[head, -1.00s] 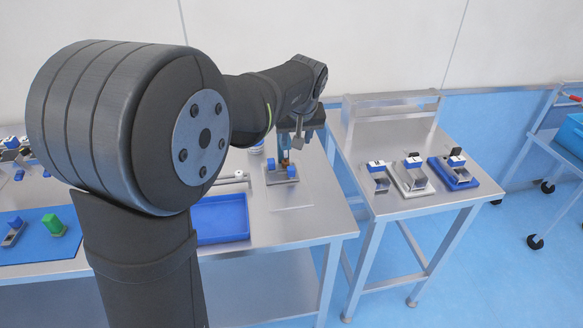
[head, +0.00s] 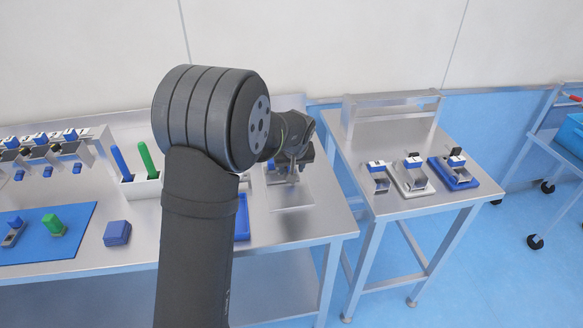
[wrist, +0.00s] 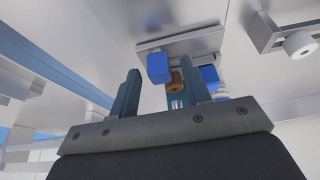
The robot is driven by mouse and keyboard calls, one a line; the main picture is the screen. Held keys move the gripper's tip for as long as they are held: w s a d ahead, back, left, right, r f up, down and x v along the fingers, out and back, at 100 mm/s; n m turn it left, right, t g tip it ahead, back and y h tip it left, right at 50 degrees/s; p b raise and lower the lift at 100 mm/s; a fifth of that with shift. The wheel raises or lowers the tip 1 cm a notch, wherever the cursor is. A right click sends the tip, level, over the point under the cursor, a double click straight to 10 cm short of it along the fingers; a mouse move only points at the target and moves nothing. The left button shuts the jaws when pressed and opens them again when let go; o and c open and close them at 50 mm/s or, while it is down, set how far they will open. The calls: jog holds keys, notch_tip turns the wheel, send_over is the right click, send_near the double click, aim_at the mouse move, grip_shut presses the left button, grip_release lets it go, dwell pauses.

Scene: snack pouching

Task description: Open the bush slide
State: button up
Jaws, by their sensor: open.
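The slide fixture shows in the wrist view as a grey metal plate (wrist: 190,41) with a blue block (wrist: 158,68), a brown round bush (wrist: 174,82) and a second blue part (wrist: 210,77) on it. My gripper (wrist: 160,75) is open, its two fingers on either side of the blue block and the bush in that view. I cannot tell whether a finger touches them. In the head view my gripper (head: 294,168) is low over the fixture at the right part of the bench. My arm and wrist hide most of the fixture there.
A blue tray (head: 242,219) is partly behind my arm. A white-knobbed fixture (wrist: 299,43) stands nearby in the wrist view. A blue mat (head: 75,240) with a green block (head: 53,225) lies left. A side table (head: 400,205) with three small devices stands right.

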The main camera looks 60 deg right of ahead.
grip_shut()
jog(key=s+a, duration=0.5)
dwell(0.4)
grip_release()
jog(key=v, duration=1.7)
jog(key=shift+r, duration=0.15)
